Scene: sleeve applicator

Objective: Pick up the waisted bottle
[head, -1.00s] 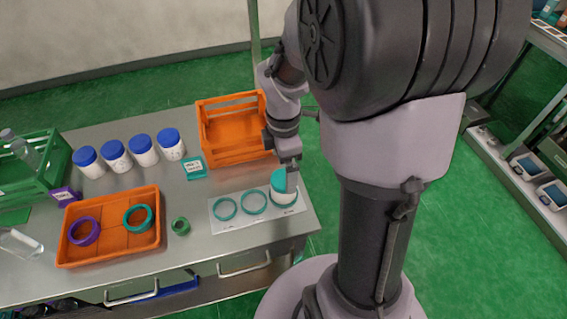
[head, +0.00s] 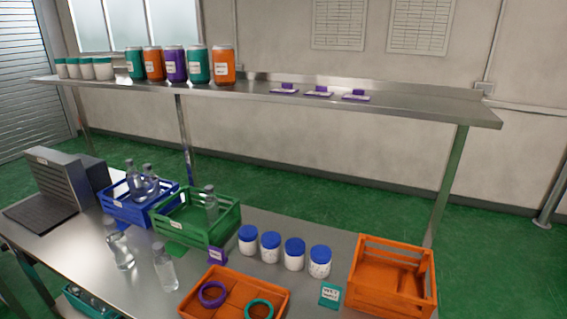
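Two clear bottles stand on the steel table at the left: a rear one (head: 120,249) and a front one (head: 164,268). More clear bottles (head: 146,184) are in the blue crate (head: 118,208), and one clear bottle (head: 211,206) is in the green crate (head: 190,230). At this size I cannot tell for sure which bottle has a waist. My gripper is not in this view, so its state and any hold are hidden.
White jars with blue lids (head: 270,247) stand mid-table. An orange tray (head: 226,275) holds a purple and a teal ring. An orange crate (head: 392,282) is at the right. A grey stepped unit (head: 62,185) is at the far left. A shelf (head: 400,106) spans above the table.

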